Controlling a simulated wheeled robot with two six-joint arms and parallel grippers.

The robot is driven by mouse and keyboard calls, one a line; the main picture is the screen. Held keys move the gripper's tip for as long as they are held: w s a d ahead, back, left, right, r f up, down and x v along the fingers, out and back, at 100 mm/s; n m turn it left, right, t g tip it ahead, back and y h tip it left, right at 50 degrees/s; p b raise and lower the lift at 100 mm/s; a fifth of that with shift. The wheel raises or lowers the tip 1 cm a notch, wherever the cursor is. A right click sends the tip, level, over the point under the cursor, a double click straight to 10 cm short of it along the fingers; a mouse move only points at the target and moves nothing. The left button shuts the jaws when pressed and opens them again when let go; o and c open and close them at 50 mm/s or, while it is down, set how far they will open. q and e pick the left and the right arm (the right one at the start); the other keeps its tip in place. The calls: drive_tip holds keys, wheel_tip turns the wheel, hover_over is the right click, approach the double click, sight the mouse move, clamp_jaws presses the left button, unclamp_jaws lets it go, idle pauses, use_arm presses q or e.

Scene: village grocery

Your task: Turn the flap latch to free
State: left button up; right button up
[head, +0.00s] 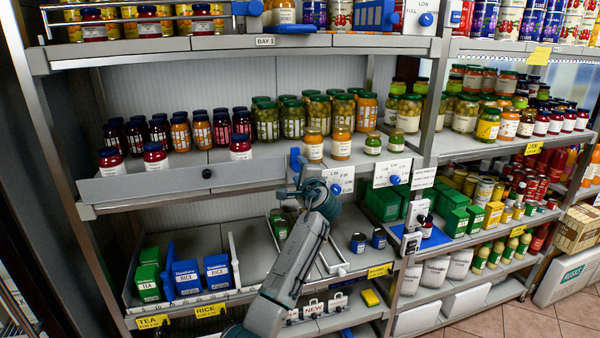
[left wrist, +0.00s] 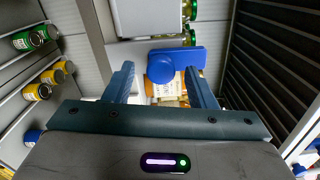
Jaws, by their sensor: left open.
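The flap latch shows in the left wrist view as a blue bar (left wrist: 188,56) with a round knob (left wrist: 161,69) at its left part. In the head view a blue upright piece (head: 295,158), which looks like the same latch, stands at the right end of the long grey flap (head: 170,183). My left gripper (head: 299,187) is just in front of that end. In the left wrist view its two fingers (left wrist: 162,86) are open, with the knob between them in the picture; I cannot tell whether they touch it. My right gripper is not in view.
Jars stand close behind the flap, including two orange ones (head: 341,143) right by the latch. Below are a shelf with blue boxes (head: 186,278) and small blue-labelled jars (head: 358,243).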

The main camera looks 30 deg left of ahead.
use_arm(q)
drive_tip(key=shift+d, duration=0.1)
drive_tip(key=shift+s+d+f+b, duration=0.1)
drive_tip(key=shift+s+d+b, duration=0.1)
drive_tip(key=shift+s+b, duration=0.1)
drive_tip(key=b+v, duration=0.4)
drive_tip(key=v, duration=0.6)
drive_tip(key=shift+b, duration=0.3)
